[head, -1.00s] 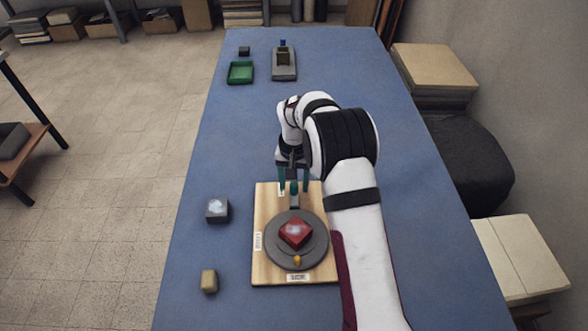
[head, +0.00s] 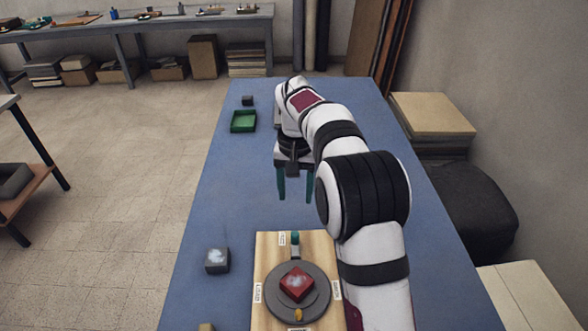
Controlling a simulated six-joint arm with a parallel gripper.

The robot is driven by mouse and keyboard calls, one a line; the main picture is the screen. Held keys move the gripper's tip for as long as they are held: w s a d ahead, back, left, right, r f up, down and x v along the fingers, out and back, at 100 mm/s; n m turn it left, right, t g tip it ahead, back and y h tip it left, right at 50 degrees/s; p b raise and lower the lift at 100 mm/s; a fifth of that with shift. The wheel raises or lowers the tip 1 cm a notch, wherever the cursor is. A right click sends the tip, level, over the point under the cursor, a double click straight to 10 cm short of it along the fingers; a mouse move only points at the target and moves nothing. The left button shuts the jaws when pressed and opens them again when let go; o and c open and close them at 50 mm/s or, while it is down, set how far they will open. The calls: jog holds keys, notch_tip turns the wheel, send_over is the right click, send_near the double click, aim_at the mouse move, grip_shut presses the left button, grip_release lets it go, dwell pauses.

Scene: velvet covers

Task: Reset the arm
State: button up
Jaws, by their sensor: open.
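My gripper (head: 295,190) is open and empty, its two green fingers pointing down above the blue table (head: 225,185). It hangs beyond the far end of a wooden board (head: 263,244), apart from it. On the board is a round grey turntable (head: 322,300) with a red block (head: 296,284) on top. A small orange knob (head: 298,314) sits at the turntable's near side, and a green-topped post (head: 295,238) stands at its far side. My arm covers part of the board's right side.
A dark block with a pale top (head: 217,260) is left of the board; a tan block (head: 206,327) is cut off at the bottom edge. A green tray (head: 243,121) and small dark block (head: 247,100) lie at the far left. Boxes (head: 432,115) stand right of the table.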

jog(key=s+d+r+m+y, duration=0.15)
jog(key=s+r, duration=0.25)
jog(key=s, duration=0.6)
jog(key=s+d+r+h, duration=0.1)
jog(key=s+d+r, duration=0.2)
jog(key=s, duration=0.6)
jog(key=s+f+m, duration=0.1)
jog(key=s+f, duration=0.1)
jog(key=s, duration=0.6)
jog(key=s+f+m+y, duration=0.1)
jog(key=s+f, duration=0.1)
jog(key=s, duration=0.7)
jog(key=shift+f, duration=0.35)
